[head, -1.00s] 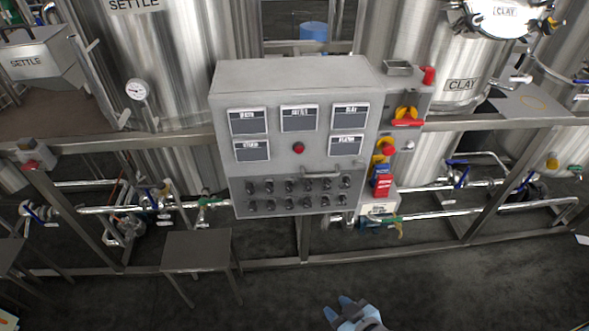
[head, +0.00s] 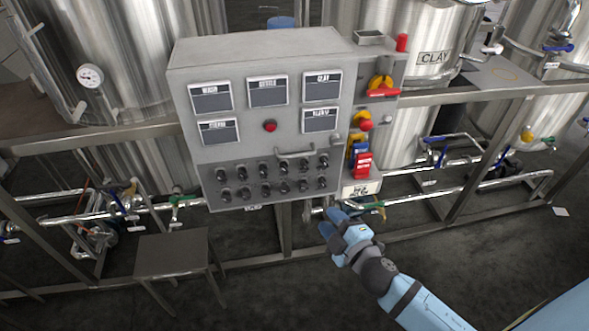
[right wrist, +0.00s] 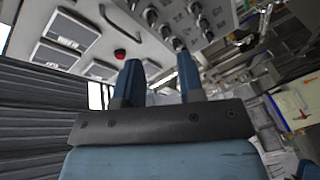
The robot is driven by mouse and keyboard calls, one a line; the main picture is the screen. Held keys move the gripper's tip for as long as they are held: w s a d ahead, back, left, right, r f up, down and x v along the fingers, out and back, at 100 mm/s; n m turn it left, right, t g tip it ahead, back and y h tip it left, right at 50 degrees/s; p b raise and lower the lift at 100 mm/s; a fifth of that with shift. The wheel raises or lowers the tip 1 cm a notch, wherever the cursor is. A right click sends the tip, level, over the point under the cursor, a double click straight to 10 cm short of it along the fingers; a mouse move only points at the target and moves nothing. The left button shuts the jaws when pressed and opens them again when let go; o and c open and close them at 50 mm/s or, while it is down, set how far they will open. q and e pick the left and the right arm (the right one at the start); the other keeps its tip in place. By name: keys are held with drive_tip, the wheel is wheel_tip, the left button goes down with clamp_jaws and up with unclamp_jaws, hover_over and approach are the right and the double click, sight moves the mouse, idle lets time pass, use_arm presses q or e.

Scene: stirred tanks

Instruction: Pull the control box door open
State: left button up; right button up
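The grey control box (head: 240,147) stands in the middle of the head view, its front door closed. The door carries label plates, a red button (head: 269,126), two rows of black knobs and a horizontal bar handle (head: 295,153) at the lower right. The box front also shows in the right wrist view (right wrist: 150,50), tilted. My right gripper (head: 332,219) is below and right of the handle, apart from the box. Its two blue fingers (right wrist: 158,80) stand apart in the right wrist view with nothing between them. My left gripper is out of view.
Red and yellow switches (head: 380,85) stick out right of the box. Pipes with valves (head: 440,190) and a metal frame rail (head: 470,95) run behind. A small metal stool (head: 172,253) stands at lower left. The dark floor in front is mostly clear.

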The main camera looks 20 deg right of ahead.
drive_tip(key=w+d+r+n+t+y+b, duration=0.1)
drive_tip(key=w+r+n+t+y+b, duration=0.1)
drive_tip(key=w+r+n, duration=0.3)
drive_tip(key=n+p, duration=0.2)
drive_tip(key=p, duration=0.1)
approach(296, 155)
drive_tip(key=x, duration=0.3)
drive_tip(key=shift+t, duration=0.4)
drive_tip(key=x, duration=0.4)
drive_tip(key=p+x, duration=0.1)
drive_tip(key=shift+w+f, duration=0.25)
drive_tip(key=shift+w, duration=0.2)
drive_tip(key=shift+w+a, duration=0.15)
drive_tip(key=shift+w, duration=0.55)
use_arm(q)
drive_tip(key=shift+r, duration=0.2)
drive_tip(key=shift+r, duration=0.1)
use_arm(e)
drive_tip(key=shift+c, duration=0.3)
clamp_jaws()
